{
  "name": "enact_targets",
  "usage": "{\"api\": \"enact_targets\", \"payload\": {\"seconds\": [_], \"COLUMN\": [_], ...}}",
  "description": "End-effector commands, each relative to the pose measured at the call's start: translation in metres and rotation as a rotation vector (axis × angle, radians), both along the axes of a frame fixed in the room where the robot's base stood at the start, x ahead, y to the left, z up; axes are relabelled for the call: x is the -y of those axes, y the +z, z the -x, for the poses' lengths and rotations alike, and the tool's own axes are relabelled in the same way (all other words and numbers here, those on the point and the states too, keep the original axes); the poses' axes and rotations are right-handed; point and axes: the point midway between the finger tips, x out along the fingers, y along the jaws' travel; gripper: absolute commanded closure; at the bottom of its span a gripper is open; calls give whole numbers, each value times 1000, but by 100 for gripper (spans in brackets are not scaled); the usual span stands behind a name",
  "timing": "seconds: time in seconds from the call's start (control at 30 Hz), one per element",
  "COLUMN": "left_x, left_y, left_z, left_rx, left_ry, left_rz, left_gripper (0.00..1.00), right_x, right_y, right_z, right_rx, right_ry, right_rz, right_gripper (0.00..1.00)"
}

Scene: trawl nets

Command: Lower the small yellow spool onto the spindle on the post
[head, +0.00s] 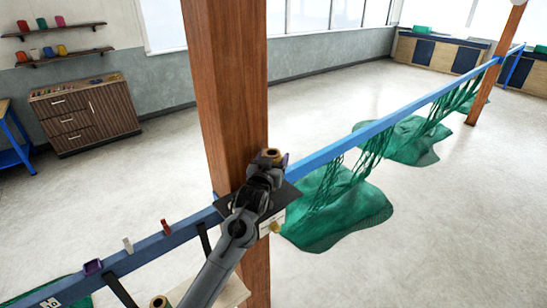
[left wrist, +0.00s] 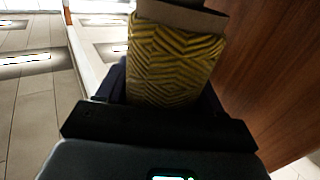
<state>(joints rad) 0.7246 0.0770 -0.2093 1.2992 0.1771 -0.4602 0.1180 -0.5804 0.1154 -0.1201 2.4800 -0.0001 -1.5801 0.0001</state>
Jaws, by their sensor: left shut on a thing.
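My left gripper (head: 268,166) is at the near wooden post (head: 227,80), in front of its right side. It is shut on the small yellow spool (left wrist: 172,62), which shows a yellow and dark zigzag winding in the left wrist view. In the head view only the brownish top of the spool (head: 273,154) shows above the gripper. A dark plate (head: 287,196) sticks out from the post beneath the gripper. I cannot make out the spindle; the gripper and arm cover much of this area. My right gripper does not show.
A blue rail (head: 345,147) runs to the post, with green nets (head: 335,205) hanging behind. Red, white and purple clips (head: 93,267) sit on the rail at left. Another spool (head: 159,302) stands on a wooden board at the bottom. A yellow knob (head: 276,227) is below the plate.

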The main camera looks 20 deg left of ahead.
Motion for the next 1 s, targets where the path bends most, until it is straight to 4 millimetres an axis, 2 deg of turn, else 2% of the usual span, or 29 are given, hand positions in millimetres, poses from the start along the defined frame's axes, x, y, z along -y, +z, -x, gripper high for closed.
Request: {"api": "enact_targets", "payload": {"seconds": [0.2, 0.23, 0.4, 0.43, 0.77, 1.0], "left_x": [0, 0, 0, 0, 0, 1], "left_y": [-9, -8, -7, -7, -8, -10], "left_z": [0, 0, 0, 0, 1, 18], "left_rx": [0, 1, 0, 0, -1, 1], "left_ry": [0, 0, 0, 0, 0, -1], "left_rz": [0, 0, 0, 0, 0, 1], "left_gripper": [67, 32, 6, 3, 3, 3], "right_x": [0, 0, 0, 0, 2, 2], "right_y": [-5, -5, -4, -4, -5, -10], "right_z": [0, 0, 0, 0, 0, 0], "right_rx": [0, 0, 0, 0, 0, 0], "right_ry": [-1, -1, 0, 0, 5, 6], "right_rz": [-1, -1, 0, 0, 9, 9], "right_gripper": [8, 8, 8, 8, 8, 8]}}
